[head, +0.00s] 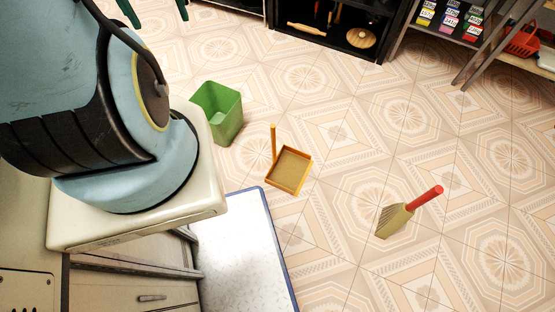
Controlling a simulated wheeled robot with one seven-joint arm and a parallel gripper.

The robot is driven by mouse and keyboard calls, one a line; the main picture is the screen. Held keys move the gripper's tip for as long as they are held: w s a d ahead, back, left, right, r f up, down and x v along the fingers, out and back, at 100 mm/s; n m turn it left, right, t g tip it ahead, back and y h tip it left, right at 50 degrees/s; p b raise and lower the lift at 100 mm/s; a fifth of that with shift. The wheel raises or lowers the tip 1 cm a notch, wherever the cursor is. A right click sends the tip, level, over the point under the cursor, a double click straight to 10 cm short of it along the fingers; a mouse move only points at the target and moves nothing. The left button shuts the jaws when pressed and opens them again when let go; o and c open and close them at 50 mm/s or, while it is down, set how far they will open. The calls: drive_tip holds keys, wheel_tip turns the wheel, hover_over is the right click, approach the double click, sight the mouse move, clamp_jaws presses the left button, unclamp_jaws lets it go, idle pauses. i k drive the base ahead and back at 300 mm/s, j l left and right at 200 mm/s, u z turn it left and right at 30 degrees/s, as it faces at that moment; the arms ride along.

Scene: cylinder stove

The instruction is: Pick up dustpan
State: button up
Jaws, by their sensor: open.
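The dustpan (290,169) is a square orange-yellow pan with a thin upright handle at its left back corner. In the head view it sits on the tiled floor near the middle, apart from other things. Its open tray faces up and looks empty. My gripper is not in view; only large light blue and black links of my arm show at the upper left.
A green bin (218,112) stands left of and behind the dustpan. A red-handled brush (408,213) is on the floor to the right. A white blue-edged panel (240,240) lies near front. Black shelving (378,50) stands at the back. Floor around the dustpan is clear.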

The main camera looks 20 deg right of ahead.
sight(289, 170)
drive_tip(key=z, duration=0.55)
drive_tip(key=i+j+z, duration=0.15)
drive_tip(key=j+z, duration=1)
drive_tip(key=j, duration=1.45)
